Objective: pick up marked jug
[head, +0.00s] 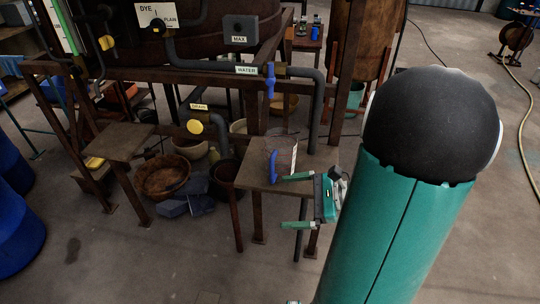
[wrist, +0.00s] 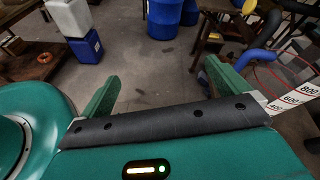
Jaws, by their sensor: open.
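The marked jug (head: 272,167) stands on a small wooden table in the head view. It looks clear, with a blue handle and a white scale strip. In the wrist view the jug (wrist: 258,58) is at the right edge, its scale reading 400, 600 and 800, partly cut off. My gripper (head: 284,201) is open and empty at the table's right front corner. Its upper finger overlaps the foot of the handle in the head view; touching cannot be told. In the wrist view the jug lies outside my gripper (wrist: 160,78), right of the right finger.
The small table (head: 245,165) has a bare top left of the jug. Pipes and a blue valve lever (head: 269,80) rise behind it. A second small table (head: 118,142), a wide bowl (head: 163,176) and dark blocks (head: 187,200) are to the left. The front floor is clear.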

